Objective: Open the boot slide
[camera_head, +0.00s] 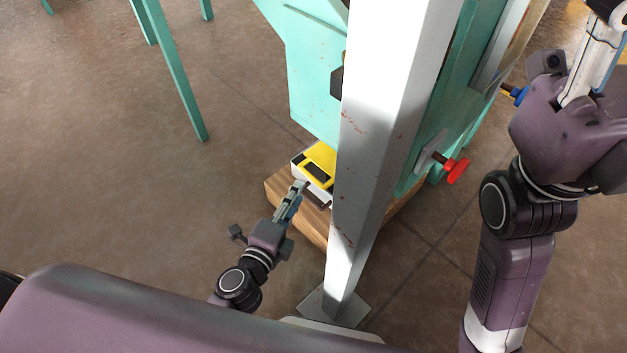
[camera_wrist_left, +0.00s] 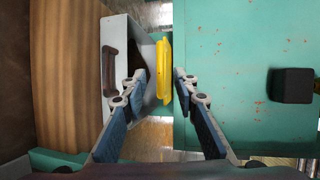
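A yellow plate (camera_head: 320,158), likely the boot slide, sits at the top of a white box (camera_head: 310,178) at the foot of the teal machine; a dark opening shows beside it. In the left wrist view, the yellow plate (camera_wrist_left: 163,72) stands edge-on between the fingertips of my left gripper (camera_wrist_left: 160,78), and the white box (camera_wrist_left: 118,35) has a brown handle (camera_wrist_left: 109,70). The fingers are apart; contact with the plate cannot be told. In the head view my left gripper (camera_head: 300,187) is at the box's front. My right gripper (camera_head: 590,65) is at the upper right, partly cut off.
The box rests on a wooden base (camera_head: 285,195). A grey steel post (camera_head: 370,150) stands close to the right of my left gripper and hides part of the machine. A red knob (camera_head: 457,170) sticks out at right. A black block (camera_wrist_left: 292,85) juts from the teal panel.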

